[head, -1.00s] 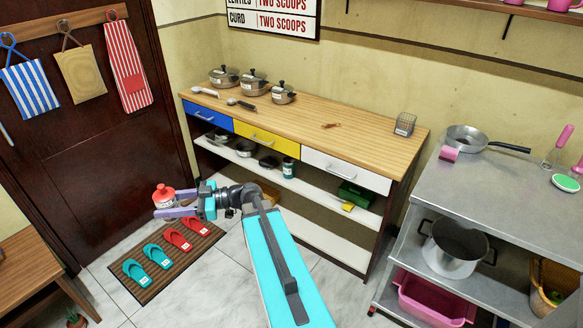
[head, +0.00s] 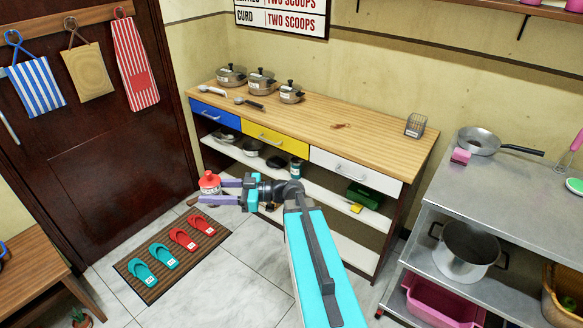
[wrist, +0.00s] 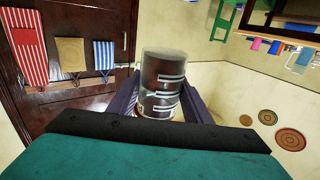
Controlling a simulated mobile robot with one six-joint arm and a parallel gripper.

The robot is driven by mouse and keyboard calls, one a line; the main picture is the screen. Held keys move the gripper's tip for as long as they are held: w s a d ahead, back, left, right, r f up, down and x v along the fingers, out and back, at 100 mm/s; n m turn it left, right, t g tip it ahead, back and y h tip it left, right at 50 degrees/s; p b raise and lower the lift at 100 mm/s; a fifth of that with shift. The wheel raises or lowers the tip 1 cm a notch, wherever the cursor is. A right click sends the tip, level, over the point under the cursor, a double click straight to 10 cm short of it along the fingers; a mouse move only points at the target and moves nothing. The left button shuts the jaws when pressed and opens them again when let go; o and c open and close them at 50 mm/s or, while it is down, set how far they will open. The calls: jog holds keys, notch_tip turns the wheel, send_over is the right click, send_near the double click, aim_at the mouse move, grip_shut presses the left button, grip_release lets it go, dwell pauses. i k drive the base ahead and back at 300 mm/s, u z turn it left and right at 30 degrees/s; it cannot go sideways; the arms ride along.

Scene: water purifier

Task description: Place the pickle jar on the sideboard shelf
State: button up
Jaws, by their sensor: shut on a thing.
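The pickle jar (head: 209,180) has a red lid in the head view. My gripper (head: 222,192) is shut on it and holds it in the air, in front of the left end of the sideboard. In the wrist view the jar (wrist: 161,85) is a dark, shiny cylinder with pale label strips, between the two purple fingers (wrist: 160,97). The sideboard (head: 350,135) has a wooden top and blue, yellow and white drawers. Its open white shelf (head: 318,190) runs below the drawers. My arm hides part of the shelf.
On the shelf are a dark pot (head: 252,146), a teal-labelled jar (head: 296,168) and a green box (head: 364,195), among other things. Lidded pots (head: 262,80) stand on the sideboard top. A steel table (head: 500,190) stands at right. A slipper mat (head: 172,258) lies on the floor.

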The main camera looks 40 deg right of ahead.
aim_at(326, 191)
jog(key=u, duration=0.05)
jog(key=i, duration=1)
jog(key=z, duration=0.05)
